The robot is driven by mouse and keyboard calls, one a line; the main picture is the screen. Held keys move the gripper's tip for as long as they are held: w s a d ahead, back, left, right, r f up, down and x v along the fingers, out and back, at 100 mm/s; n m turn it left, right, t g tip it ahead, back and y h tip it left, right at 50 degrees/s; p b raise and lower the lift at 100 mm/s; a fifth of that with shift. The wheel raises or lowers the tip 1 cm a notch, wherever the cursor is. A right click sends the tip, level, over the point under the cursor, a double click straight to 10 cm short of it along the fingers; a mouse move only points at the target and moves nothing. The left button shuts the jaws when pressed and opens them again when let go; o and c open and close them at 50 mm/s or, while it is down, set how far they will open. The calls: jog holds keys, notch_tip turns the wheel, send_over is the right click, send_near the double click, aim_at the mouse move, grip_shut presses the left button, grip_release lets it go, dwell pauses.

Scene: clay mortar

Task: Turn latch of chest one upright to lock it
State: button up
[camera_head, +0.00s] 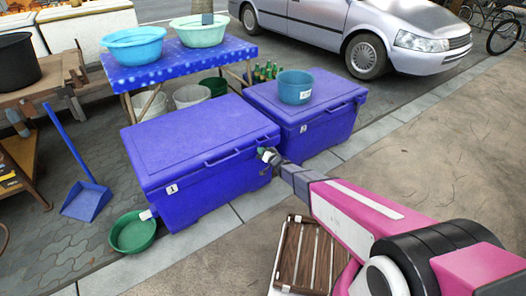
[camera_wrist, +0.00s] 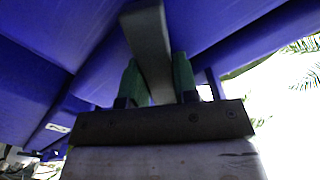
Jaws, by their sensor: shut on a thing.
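Chest one is a blue lidded chest (camera_head: 205,165) with a white "1" label on its front left; its lid is down. My gripper (camera_head: 268,158) is at the right end of its front face, just below the lid edge. In the wrist view my gripper (camera_wrist: 158,78) has its two green fingers on either side of a grey bar-shaped latch (camera_wrist: 148,35) and is shut on it. The latch leans slightly left in that view. Its pivot and true angle to the chest cannot be told. In the head view my gripper mostly hides it.
A second blue chest (camera_head: 318,125) with a blue bucket (camera_head: 295,87) on its lid stands close on the right. A green basin (camera_head: 133,232) lies by chest one's left front corner. A wooden slatted item (camera_head: 305,255) lies below my arm. Pavement at right is clear.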

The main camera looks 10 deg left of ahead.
jog(key=n, duration=0.6)
jog(key=shift+n, duration=0.3)
dwell(0.4)
jog(key=o, duration=0.9)
jog(key=shift+s+d, duration=0.1)
jog(key=shift+s, duration=0.05)
jog(key=v, duration=1)
jog(key=shift+s+d, duration=0.15)
jog(key=shift+d, duration=0.1)
